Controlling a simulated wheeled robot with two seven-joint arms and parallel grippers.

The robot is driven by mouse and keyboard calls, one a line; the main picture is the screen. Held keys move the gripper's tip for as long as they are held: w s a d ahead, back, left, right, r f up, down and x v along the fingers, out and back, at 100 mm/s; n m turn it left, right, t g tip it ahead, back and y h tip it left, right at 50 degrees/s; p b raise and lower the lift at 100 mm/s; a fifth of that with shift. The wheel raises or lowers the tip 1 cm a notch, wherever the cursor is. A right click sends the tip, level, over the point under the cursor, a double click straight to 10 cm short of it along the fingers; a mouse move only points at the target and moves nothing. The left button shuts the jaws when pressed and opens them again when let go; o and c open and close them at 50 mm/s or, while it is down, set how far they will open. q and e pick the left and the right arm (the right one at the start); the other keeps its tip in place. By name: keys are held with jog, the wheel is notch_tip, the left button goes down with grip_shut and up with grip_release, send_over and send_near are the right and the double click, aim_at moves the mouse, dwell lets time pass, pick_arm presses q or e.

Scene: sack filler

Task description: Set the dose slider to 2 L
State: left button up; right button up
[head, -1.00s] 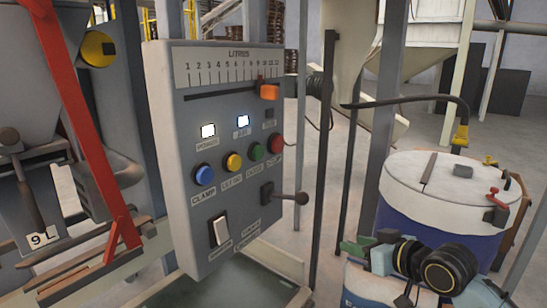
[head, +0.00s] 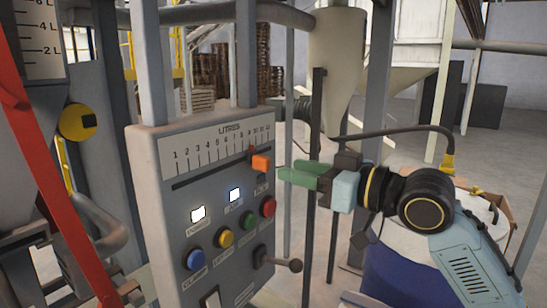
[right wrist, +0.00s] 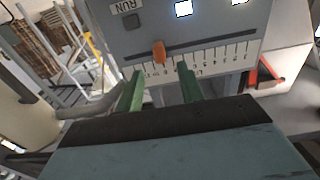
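The dose slider's orange knob (head: 261,162) sits toward the right end of its slot, under the LITRES scale (head: 222,147) numbered 1 to 12. Its pointer is around 9 or 10; the exact mark is hard to read. My right gripper (head: 283,172), with green fingers, is just right of the knob in the head view, apart from it. In the right wrist view the fingers (right wrist: 160,69) are spread and empty. The knob (right wrist: 159,52) shows just beyond the gap between their tips. My left gripper is not in view.
The grey control panel (head: 172,218) carries two lit windows, coloured buttons and a lever (head: 290,264) at its lower right. Upright posts stand behind the panel. A red bar (head: 50,180) crosses the left side. A black hose (head: 420,130) hangs at the right.

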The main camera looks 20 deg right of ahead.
aim_at(269, 164)
jog(key=x, duration=0.5)
jog(key=shift+w+a+p, duration=0.25)
jog(key=shift+p, duration=0.15)
grip_shut()
